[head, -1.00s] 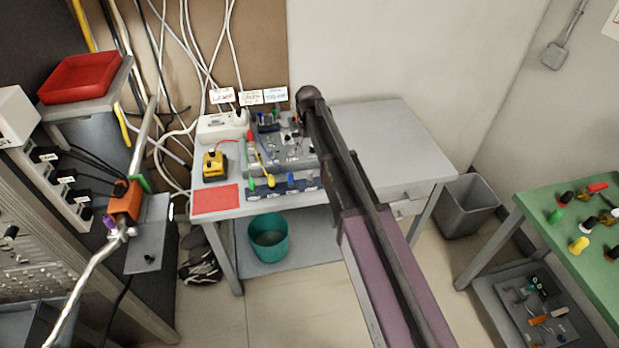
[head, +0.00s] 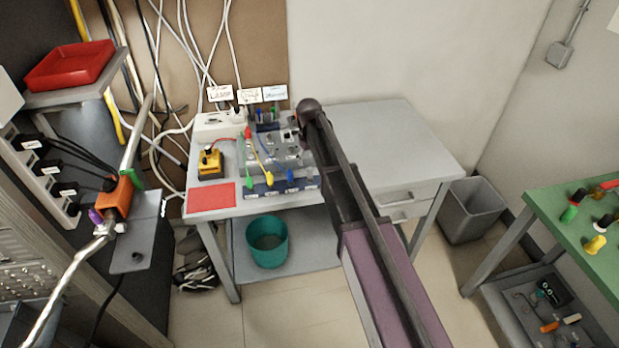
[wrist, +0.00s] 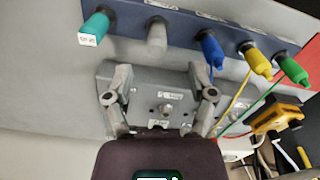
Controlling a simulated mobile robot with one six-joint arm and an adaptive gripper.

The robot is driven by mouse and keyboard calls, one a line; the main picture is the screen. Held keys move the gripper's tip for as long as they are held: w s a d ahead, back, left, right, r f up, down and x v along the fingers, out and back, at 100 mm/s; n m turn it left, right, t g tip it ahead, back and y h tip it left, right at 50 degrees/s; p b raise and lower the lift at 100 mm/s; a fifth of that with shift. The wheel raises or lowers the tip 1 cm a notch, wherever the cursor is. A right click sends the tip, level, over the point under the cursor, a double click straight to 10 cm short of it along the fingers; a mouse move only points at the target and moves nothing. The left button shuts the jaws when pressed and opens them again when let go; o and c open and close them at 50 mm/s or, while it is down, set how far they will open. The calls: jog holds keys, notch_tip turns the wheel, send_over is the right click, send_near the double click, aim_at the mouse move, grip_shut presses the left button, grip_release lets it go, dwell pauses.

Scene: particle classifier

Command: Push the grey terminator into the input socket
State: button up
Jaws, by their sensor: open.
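In the wrist view, a grey terminator (wrist: 157,35) stands in the dark blue rail (wrist: 185,22), between a teal plug (wrist: 95,27) and a blue plug (wrist: 211,48). My gripper (wrist: 159,78) is open and empty, with its fingers spread over a grey metal panel (wrist: 146,72). A round metal socket (wrist: 165,108) shows on this panel between the fingers. I cannot tell whether it is the input socket. The terminator lies beyond the fingertips, apart from them. In the head view my arm covers the gripper and part of the bench equipment (head: 262,150).
Yellow (wrist: 257,60) and green plugs (wrist: 292,68) with cables sit farther along the rail. A yellow box (head: 210,163) and red mat (head: 212,196) lie on the left of the bench. The bench's right side (head: 385,140) is clear. A green table (head: 590,225) stands at right.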

aim_at(310, 168)
jog(key=shift+f, duration=0.3)
notch_tip(310, 168, down, 5)
jog(key=b, duration=0.5)
jog(key=shift+d, duration=0.15)
jog(key=shift+r, duration=0.1)
dwell(0.7)
grip_shut()
